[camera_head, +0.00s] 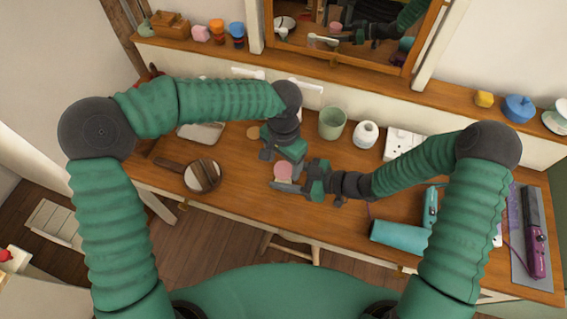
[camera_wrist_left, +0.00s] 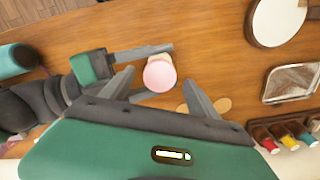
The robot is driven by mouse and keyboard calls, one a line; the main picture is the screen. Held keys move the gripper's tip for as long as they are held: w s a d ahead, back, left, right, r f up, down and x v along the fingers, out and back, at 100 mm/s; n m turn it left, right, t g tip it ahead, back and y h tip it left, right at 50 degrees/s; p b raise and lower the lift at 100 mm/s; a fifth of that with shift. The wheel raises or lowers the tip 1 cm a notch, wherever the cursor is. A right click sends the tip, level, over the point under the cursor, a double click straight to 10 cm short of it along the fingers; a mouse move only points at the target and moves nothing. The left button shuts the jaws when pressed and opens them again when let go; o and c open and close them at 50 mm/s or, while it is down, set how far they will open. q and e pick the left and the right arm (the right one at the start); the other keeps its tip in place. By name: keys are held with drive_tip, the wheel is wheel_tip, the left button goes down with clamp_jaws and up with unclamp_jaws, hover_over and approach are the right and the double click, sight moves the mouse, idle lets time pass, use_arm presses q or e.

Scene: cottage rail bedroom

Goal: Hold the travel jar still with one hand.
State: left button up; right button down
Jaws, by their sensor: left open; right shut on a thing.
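The travel jar (camera_head: 283,173) is small and round with a pink lid, near the front middle of the wooden desk. It also shows in the left wrist view (camera_wrist_left: 160,74). My right gripper (camera_head: 291,175) comes from the right and is shut on the jar, with a finger on either side of it. My left gripper (camera_head: 282,160) is open just above and behind the jar. In the left wrist view its two spread fingers (camera_wrist_left: 158,92) lie to either side of the jar's near edge, and I cannot tell whether they touch it. The jar's lower part is mostly hidden.
A hand mirror (camera_head: 203,175) lies to the left on the desk (camera_head: 240,205). A green cup (camera_head: 332,123) and a white vase (camera_head: 365,134) stand behind the grippers. A teal cylinder (camera_head: 400,233) lies at the right. The desk's front edge is close to the jar.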

use_arm(q)
wheel_tip(320, 180, up, 11)
drive_tip(key=shift+f, duration=0.15)
use_arm(e)
drive_tip(key=shift+c, duration=2.4)
unclamp_jaws()
drive_tip(key=p+v, duration=0.1)
drive_tip(key=v, duration=1.6)
use_arm(q)
drive_tip(key=shift+r, duration=0.65)
use_arm(e)
drive_tip(key=shift+w, duration=0.15)
